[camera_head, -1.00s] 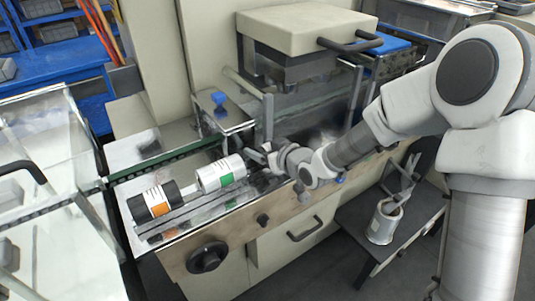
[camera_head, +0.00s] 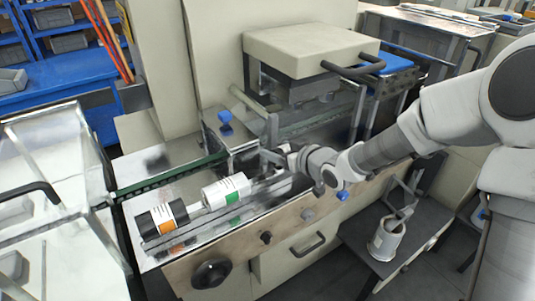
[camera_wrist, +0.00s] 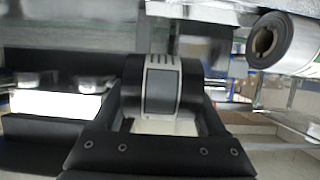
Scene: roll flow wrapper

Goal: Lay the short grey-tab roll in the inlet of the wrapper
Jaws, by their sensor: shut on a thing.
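My gripper (camera_wrist: 160,125) is shut on a dark roll (camera_wrist: 133,85) with a grey tab in a white-edged label, facing the wrist camera. In the head view my gripper (camera_head: 272,158) is over the back right part of the wrapper's metal bed, and the held roll cannot be made out there. The wrapper's inlet bed (camera_head: 160,182) has long metal rails. A black roll with an orange tab (camera_head: 162,220) and a white roll with a green tab (camera_head: 225,190) lie on it, to the left of my gripper.
A metal block with a blue knob (camera_head: 225,121) stands behind the bed. The wrapper's head (camera_head: 310,52) rises behind my gripper. A pale roll (camera_wrist: 285,45) shows in the wrist view.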

